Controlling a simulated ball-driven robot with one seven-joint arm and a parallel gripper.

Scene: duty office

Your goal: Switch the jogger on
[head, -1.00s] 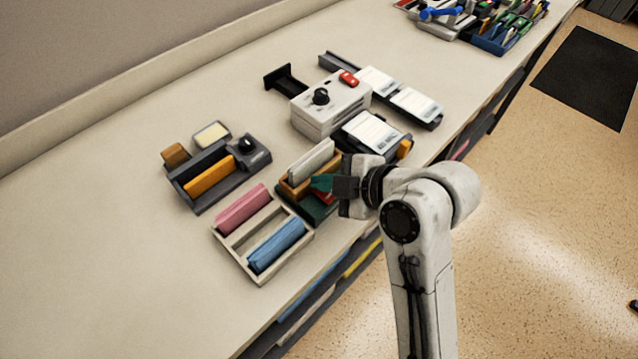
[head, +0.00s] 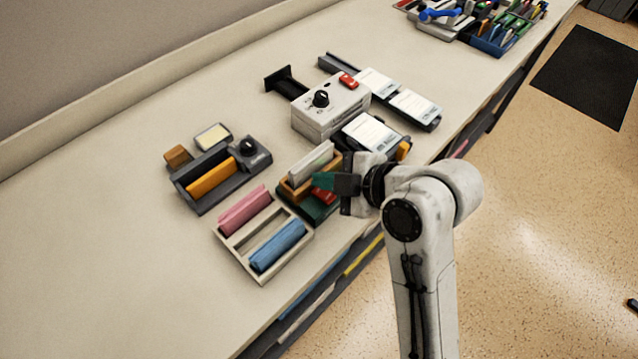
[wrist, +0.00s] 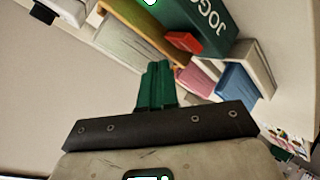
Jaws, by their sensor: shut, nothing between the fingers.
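The jogger is a dark green box (head: 316,212) near the front edge of the counter. A wooden tray (head: 292,190) with an upright pale stack (head: 311,164) sits on it. Its red switch (head: 325,197) is partly hidden behind my gripper in the head view. In the wrist view the green box (wrist: 222,20) shows white letters starting "JOG", with the red switch (wrist: 183,42) standing out from its face. My gripper (head: 320,181) is shut and empty, its green fingertips beside the jogger. In the wrist view the fingertips (wrist: 156,68) are below and left of the switch; contact is not visible.
A pale divided tray (head: 262,272) with pink and blue bundles lies left of the jogger. A grey device (head: 228,180) with a black knob stands behind it. A white machine (head: 330,115) with a red switch stands beyond. The left of the counter is clear.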

